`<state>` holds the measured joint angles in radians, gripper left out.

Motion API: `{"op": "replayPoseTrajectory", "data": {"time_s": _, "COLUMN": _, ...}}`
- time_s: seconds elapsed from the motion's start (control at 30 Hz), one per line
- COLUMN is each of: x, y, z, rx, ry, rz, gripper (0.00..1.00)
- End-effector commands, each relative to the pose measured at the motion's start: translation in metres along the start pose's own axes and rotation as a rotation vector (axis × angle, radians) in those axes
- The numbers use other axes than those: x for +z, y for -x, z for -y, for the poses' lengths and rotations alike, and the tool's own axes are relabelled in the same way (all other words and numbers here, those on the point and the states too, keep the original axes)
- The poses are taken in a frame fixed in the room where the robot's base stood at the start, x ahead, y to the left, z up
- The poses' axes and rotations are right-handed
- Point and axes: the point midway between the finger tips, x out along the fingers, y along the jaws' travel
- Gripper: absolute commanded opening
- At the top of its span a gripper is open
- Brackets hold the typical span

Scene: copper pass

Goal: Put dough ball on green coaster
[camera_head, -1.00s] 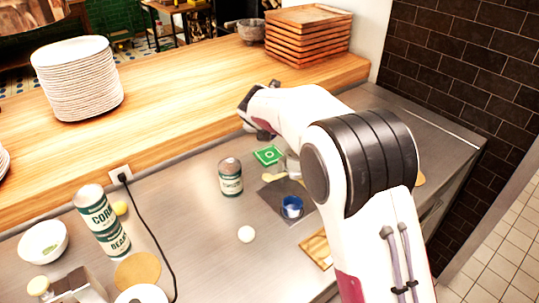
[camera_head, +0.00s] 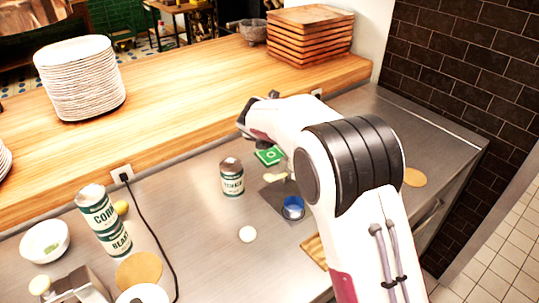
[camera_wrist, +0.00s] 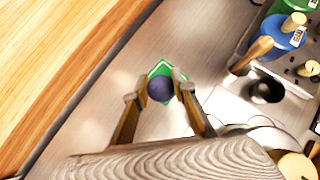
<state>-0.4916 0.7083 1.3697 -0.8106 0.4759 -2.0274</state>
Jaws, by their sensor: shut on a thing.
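The green coaster (camera_head: 268,156) lies flat on the metal counter near the wooden ledge, with a pale mark at its middle. In the wrist view the coaster (camera_wrist: 166,68) shows between and beyond my fingers, partly covered. My gripper (camera_wrist: 160,89) is shut on a dark blue-purple ball (camera_wrist: 160,88), which is in line with the coaster; its height above it is unclear. In the head view my arm hides the fingers and held ball.
A can (camera_head: 232,178) stands left of the coaster. Stacked cans (camera_head: 106,222), a white bowl (camera_head: 44,241) and a black cord (camera_head: 150,225) are at left. The wooden ledge (camera_head: 180,105) borders the counter.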

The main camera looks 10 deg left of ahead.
Motion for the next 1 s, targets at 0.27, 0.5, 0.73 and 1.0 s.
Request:
{"op": "replayPoseTrajectory", "data": {"time_s": 0.27, "x": -0.019, "y": -0.019, "z": 0.000, "rx": 0.001, "ry": 0.001, "rz": 0.000, "gripper": 0.02}}
{"op": "replayPoseTrajectory", "data": {"time_s": 0.5, "x": -0.020, "y": -0.021, "z": 0.000, "rx": 0.001, "ry": 0.000, "rz": 0.001, "gripper": 0.02}}
{"op": "replayPoseTrajectory", "data": {"time_s": 0.73, "x": -0.023, "y": -0.023, "z": 0.000, "rx": 0.000, "ry": 0.001, "rz": 0.000, "gripper": 0.02}}
{"op": "replayPoseTrajectory", "data": {"time_s": 1.0, "x": -0.040, "y": -0.040, "z": 0.000, "rx": 0.001, "ry": 0.002, "rz": 0.000, "gripper": 0.02}}
